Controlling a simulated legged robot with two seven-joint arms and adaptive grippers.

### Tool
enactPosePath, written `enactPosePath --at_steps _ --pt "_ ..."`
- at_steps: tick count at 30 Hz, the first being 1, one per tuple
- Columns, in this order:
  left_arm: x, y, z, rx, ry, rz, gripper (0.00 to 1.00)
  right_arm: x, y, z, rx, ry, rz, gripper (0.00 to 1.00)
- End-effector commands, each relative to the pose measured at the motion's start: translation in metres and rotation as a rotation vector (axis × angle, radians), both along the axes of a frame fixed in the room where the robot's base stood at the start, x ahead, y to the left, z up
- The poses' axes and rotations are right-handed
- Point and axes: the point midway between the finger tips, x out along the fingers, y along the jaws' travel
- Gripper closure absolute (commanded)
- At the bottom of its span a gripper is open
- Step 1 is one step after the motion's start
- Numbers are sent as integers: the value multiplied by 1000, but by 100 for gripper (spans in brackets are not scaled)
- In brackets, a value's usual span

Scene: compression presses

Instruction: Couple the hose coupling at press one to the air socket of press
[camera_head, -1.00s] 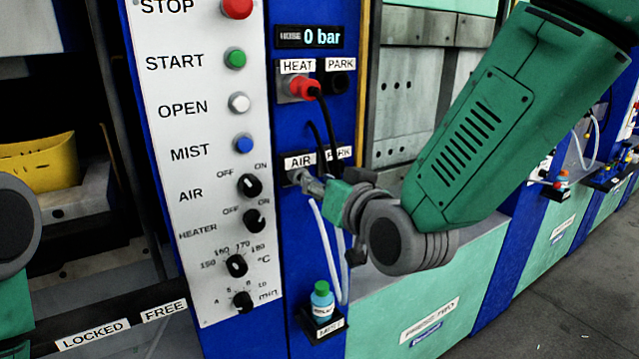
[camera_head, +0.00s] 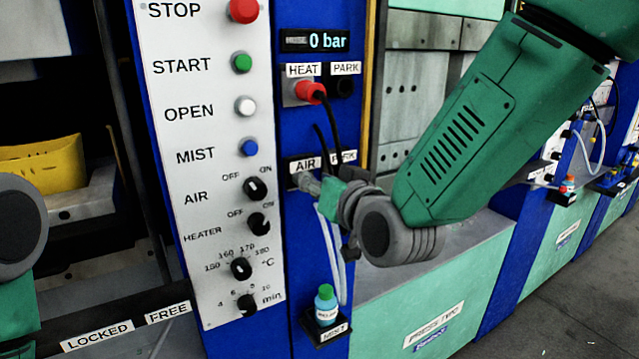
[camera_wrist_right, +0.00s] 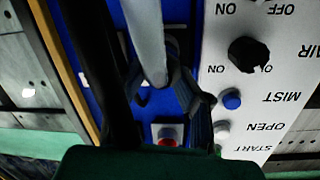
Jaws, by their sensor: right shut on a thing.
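The air socket (camera_head: 298,181) sits under the AIR label on the blue strip of the press, right of the white control panel. My right gripper (camera_head: 315,188) is shut on the hose coupling at this socket. The coupling is mostly hidden by the fingers, and I cannot tell whether it is fully seated. In the right wrist view, a pale grey hose or coupling body (camera_wrist_right: 147,45) runs between the dark fingers (camera_wrist_right: 168,82). White hose (camera_head: 331,255) hangs below the gripper. Only part of my left arm shows at the left edge; its gripper is out of view.
A red plug (camera_head: 309,91) with a black cable sits in the HEAT socket above. The display (camera_head: 314,40) reads 0 bar. A mist bottle (camera_head: 325,305) stands on a small shelf below. The white panel (camera_head: 205,140) carries buttons and knobs. A yellow part (camera_head: 45,165) lies at left.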

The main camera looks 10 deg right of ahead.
Motion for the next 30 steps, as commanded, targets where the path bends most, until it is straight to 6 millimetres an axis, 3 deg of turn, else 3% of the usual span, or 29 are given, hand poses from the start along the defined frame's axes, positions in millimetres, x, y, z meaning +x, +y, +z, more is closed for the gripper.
enactPosePath --at_steps 22,23,24,30 --pt "0 0 0 0 0 0 51 11 4 0 0 -1 0 100" --pt "0 0 0 0 0 0 51 11 4 0 0 -1 0 66" --pt "0 0 0 0 0 0 51 11 3 0 0 -1 0 52" --pt "0 0 0 0 0 0 51 10 3 0 0 0 0 52"
